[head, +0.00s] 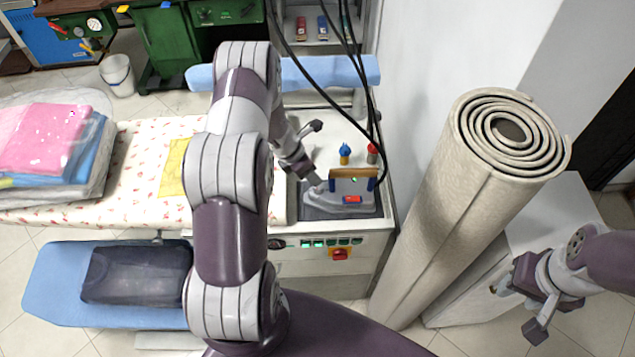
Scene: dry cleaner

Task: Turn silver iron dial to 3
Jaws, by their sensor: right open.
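The silver iron (330,202) rests on a dark grey pad (365,213) on the white ironing station, its wooden handle (353,173) on top. A small red and blue part (352,199) shows on its near side; I cannot read any dial number or make out the dial clearly. My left gripper (316,155) is just left of and behind the iron, its fingers spread, with one fingertip close to the iron's left end. I cannot tell if it touches. My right gripper (519,303) is open and empty, far right of the iron, beside the rolled carpet.
A tall rolled carpet (465,190) stands right of the station. Black cables (350,60) hang behind the iron. Blue-topped (345,153) and red-topped (372,153) items stand behind it. Folded laundry (45,140) lies on the flowered board (135,160) at left. Control buttons (330,242) line the station's front.

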